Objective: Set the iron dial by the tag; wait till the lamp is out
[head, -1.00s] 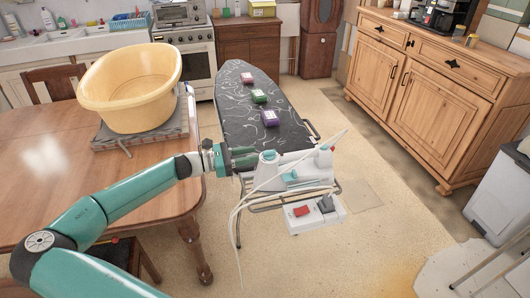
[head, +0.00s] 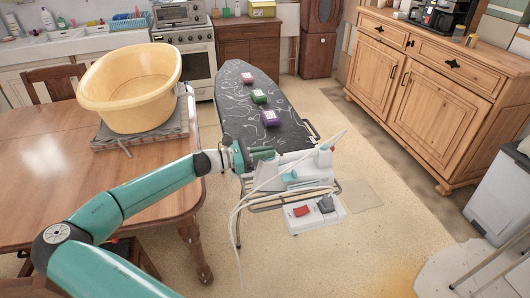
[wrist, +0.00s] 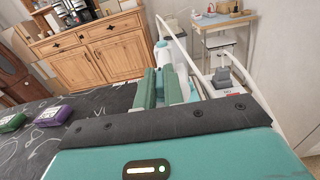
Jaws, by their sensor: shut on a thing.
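The white and teal iron (head: 306,170) rests at the near end of the dark patterned ironing board (head: 237,93). My gripper (head: 264,153) is at the iron's left end and is shut on the dial, which its fingers hide. In the wrist view my green fingers (wrist: 163,88) stand close together, with part of the iron (wrist: 166,52) beyond them. Red, green (head: 259,97) and purple (head: 270,118) bundles with pale tags lie along the board. Their tag marks are too small to read. I cannot make out a lamp on the iron.
A white box with a red switch (head: 302,211) and a dark switch hangs at the board's near end. A white cord loops beside it. The wooden table (head: 45,180) with a yellow basin (head: 135,92) stands left. A wooden cabinet (head: 427,105) stands right, with open floor between.

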